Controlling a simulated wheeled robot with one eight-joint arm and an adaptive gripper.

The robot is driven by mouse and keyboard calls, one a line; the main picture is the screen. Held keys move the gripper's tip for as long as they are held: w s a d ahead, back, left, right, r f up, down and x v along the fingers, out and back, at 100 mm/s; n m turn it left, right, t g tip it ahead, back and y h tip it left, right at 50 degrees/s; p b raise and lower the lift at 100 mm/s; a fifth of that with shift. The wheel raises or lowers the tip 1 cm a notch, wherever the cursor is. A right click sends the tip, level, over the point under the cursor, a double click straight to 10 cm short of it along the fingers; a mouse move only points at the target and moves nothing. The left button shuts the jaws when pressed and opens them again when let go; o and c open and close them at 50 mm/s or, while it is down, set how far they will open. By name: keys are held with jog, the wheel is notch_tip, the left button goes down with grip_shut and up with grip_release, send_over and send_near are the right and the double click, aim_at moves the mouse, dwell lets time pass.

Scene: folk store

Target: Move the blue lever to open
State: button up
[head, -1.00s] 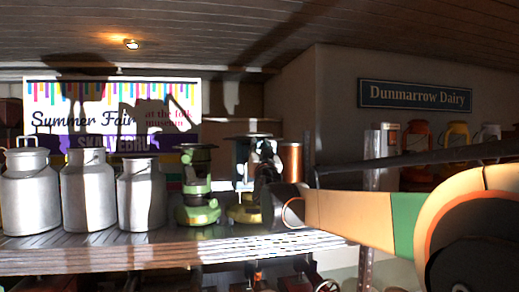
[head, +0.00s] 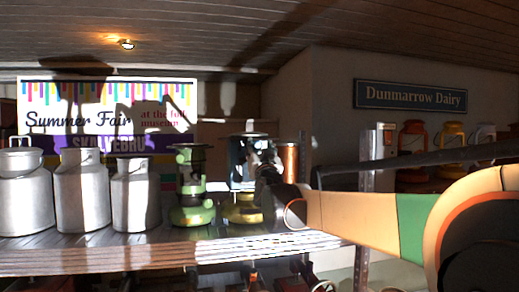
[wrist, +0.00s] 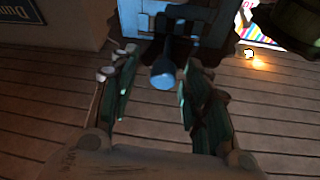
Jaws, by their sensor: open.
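In the wrist view, which is upside down, a blue box-shaped device (wrist: 195,18) is at the top, with a dark lever ending in a pale blue rounded knob (wrist: 163,80). My gripper (wrist: 158,70) is open, one green-lined finger on each side of the knob. Gaps show on both sides; I cannot tell whether the knob lies fully between the fingers in depth. In the head view the blue device (head: 238,165) stands on the shelf on a yellow-green base, partly hidden by my dark gripper (head: 266,170). The lever is not clear there.
A green machine (head: 192,185) stands left of the blue device, close by. Several metal milk cans (head: 82,190) fill the left of the wooden shelf (head: 130,262). A copper cylinder (head: 288,160) and a metal post (head: 368,180) are to the right.

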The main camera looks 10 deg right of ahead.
jog(key=d+v, duration=0.1)
jog(key=v, duration=1)
jog(key=shift+s+a, duration=0.15)
jog(key=shift+a, duration=0.1)
jog(key=shift+s, duration=0.1)
jog(key=s+a+f+n+g+y+b, duration=0.15)
jog(key=s+f+b, duration=0.35)
jog(key=f, duration=0.6)
jog(key=s+a+f+n+g+y+b, duration=0.1)
jog(key=s+f+g+y+b, duration=0.15)
jog(key=f+b, duration=0.7)
jog(key=s+f+g+b, duration=0.3)
jog(key=s+f+b, duration=0.4)
jog(key=f, duration=1)
jog(key=s+d+f+g+h+b, duration=0.1)
jog(key=s+f+g+b, duration=0.3)
jog(key=s+f+b, duration=0.3)
jog(key=s+d+f+g+b, duration=0.1)
jog(key=s+f+g+b, duration=0.3)
jog(key=f, duration=2.4)
jog(key=s+b, duration=0.4)
jog(key=s, duration=0.6)
jog(key=shift+s+d+f+n+h, duration=0.2)
jog(key=shift+f+n+h, duration=0.1)
jog(key=shift+f+n, duration=0.1)
